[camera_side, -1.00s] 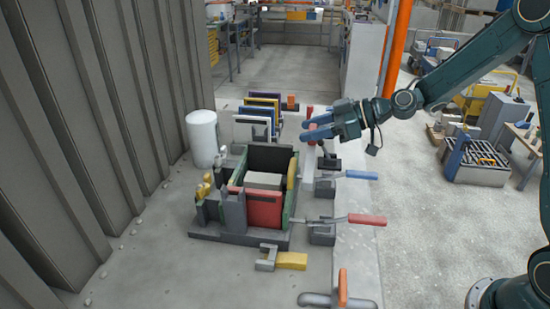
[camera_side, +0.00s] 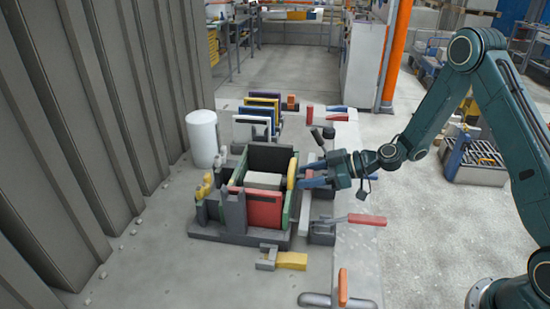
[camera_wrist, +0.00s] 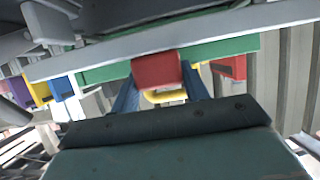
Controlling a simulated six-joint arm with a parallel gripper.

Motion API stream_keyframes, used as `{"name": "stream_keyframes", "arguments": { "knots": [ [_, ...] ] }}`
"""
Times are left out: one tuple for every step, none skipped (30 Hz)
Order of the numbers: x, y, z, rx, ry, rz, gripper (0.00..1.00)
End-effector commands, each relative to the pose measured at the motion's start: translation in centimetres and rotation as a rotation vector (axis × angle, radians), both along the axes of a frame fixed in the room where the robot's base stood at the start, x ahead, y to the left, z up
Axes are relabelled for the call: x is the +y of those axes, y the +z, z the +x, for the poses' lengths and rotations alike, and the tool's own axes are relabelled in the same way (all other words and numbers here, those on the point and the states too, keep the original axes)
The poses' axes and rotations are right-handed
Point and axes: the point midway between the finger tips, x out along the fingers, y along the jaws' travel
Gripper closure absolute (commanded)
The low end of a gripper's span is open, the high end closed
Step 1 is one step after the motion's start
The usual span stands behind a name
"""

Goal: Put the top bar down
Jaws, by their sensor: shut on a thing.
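The panel mould (camera_side: 243,225) stands on the bench, with a dark back wall, a red front panel (camera_side: 263,208) and a pale block (camera_side: 264,181) inside. My gripper (camera_side: 303,174) is low at its right side, beside a yellow curved part (camera_side: 292,172). In the wrist view a red block (camera_wrist: 157,68) sits between my blue fingertips (camera_wrist: 158,80), in front of a green edge (camera_wrist: 105,72) and a long grey bar (camera_wrist: 110,52). My gripper is shut on this red block. I cannot tell whether the block belongs to the top bar; my fingers hide the contact in the side view.
A red-handled clamp (camera_side: 366,219) stands at front right. A dark lever (camera_side: 322,137) stands behind my gripper. A rack of coloured panels (camera_side: 262,112) is behind the mould, and a white cylinder (camera_side: 203,139) is at left. A yellow-ended part (camera_side: 291,260) lies in front.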

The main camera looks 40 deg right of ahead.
Motion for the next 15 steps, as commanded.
{"name": "stream_keyframes", "arguments": {
  "knots": [
    [0.0,-0.5,0.0,0.001,-0.001,0.003,0.95],
    [0.0,-0.7,0.0,0.0,-0.002,0.002,0.95],
    [0.0,-1.0,0.0,-0.002,-0.002,0.002,0.95],
    [0.0,-1.1,0.1,-0.002,-0.001,0.002,0.95],
    [0.0,-1.3,0.1,-0.002,-0.001,0.002,0.95],
    [0.0,-1.4,0.1,-0.002,-0.001,0.002,0.95],
    [0.0,-1.4,0.1,-0.002,-0.001,0.002,0.95],
    [0.0,-1.5,0.1,-0.002,-0.001,0.002,0.95],
    [0.0,-1.5,0.1,-0.002,-0.001,0.002,0.95],
    [0.0,-1.5,0.1,-0.004,-0.001,0.002,0.95],
    [0.0,-1.5,0.1,-0.004,-0.001,0.002,0.95],
    [0.0,-1.5,0.1,-0.002,-0.001,0.002,0.95],
    [0.0,-1.5,0.1,-0.002,-0.001,0.002,0.95],
    [0.0,-1.6,0.1,-0.002,-0.001,0.002,0.95],
    [0.0,-1.8,0.1,-0.002,-0.001,0.003,0.95]
  ]
}}
